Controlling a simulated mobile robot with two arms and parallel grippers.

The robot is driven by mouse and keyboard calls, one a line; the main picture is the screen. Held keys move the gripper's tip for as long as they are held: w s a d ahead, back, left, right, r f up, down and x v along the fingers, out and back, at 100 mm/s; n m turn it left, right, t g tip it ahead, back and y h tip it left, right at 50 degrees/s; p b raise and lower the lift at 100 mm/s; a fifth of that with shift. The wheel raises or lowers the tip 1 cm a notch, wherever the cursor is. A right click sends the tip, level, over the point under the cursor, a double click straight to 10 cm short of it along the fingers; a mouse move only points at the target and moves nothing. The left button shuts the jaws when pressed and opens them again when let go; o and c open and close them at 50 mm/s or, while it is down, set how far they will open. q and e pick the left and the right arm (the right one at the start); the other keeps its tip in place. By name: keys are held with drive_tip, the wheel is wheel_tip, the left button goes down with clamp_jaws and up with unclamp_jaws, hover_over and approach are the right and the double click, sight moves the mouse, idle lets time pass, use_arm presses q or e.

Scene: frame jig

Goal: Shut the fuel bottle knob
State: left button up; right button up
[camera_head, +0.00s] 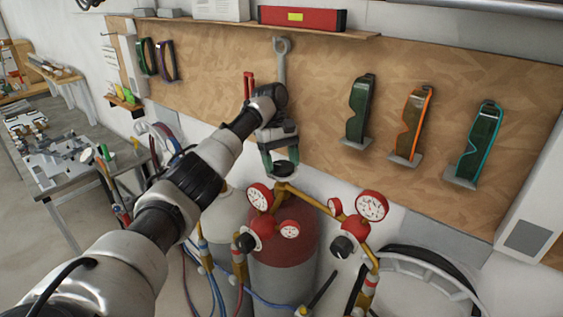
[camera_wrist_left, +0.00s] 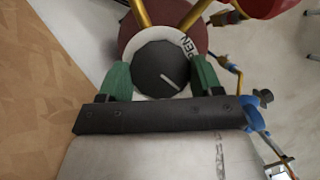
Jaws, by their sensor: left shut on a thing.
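The fuel bottle knob (camera_wrist_left: 158,66) is round and black with a white line, which points to the lower right in the left wrist view. A white ring around it carries partly hidden lettering that ends in "EN". In the head view the knob (camera_head: 284,169) sits on top of the red fuel bottle (camera_head: 285,262), above the brass pipes. My left gripper (camera_head: 281,158) reaches down over it. Its green fingers (camera_wrist_left: 162,72) stand on either side of the knob and are shut on it. My right gripper is not in view.
Red gauges (camera_head: 372,206) and brass regulators surround the bottle top closely. A pale bottle (camera_head: 222,215) stands to its left. A wooden board (camera_head: 320,95) with hanging goggles (camera_head: 415,122) is behind. A coiled hose (camera_head: 430,262) is at right, a metal workbench (camera_head: 70,165) at left.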

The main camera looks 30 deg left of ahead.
use_arm(q)
drive_tip(key=m, duration=0.2)
drive_tip(key=m+g+y, duration=0.1)
drive_tip(key=m, duration=0.2)
drive_tip(key=shift+w+r+m+y, duration=0.15)
drive_tip(key=shift+r+m+y, duration=0.05)
drive_tip(key=shift+m+y, duration=0.1)
drive_tip(key=m+y, duration=0.1)
drive_tip(key=m, duration=0.1)
drive_tip(key=m+g+y, duration=0.1)
drive_tip(key=m, duration=0.2)
drive_tip(key=shift+d, duration=0.15)
drive_tip(key=m+y, duration=0.1)
drive_tip(key=m, duration=0.2)
drive_tip(key=m+y, duration=0.1)
drive_tip(key=m, duration=0.2)
drive_tip(key=shift+d, duration=0.1)
drive_tip(key=m+y, duration=0.1)
drive_tip(key=m, duration=0.1)
drive_tip(key=m+t, duration=0.1)
drive_tip(key=m, duration=0.2)
drive_tip(key=shift+d+y, duration=0.15)
drive_tip(key=shift+y, duration=0.25)
drive_tip(key=shift+m, duration=0.3)
drive_tip(key=o, duration=0.9)
drive_tip(key=shift+f, duration=0.15)
drive_tip(key=shift+o, duration=0.2)
drive_tip(key=v, duration=0.7)
drive_tip(key=shift+r, duration=0.3)
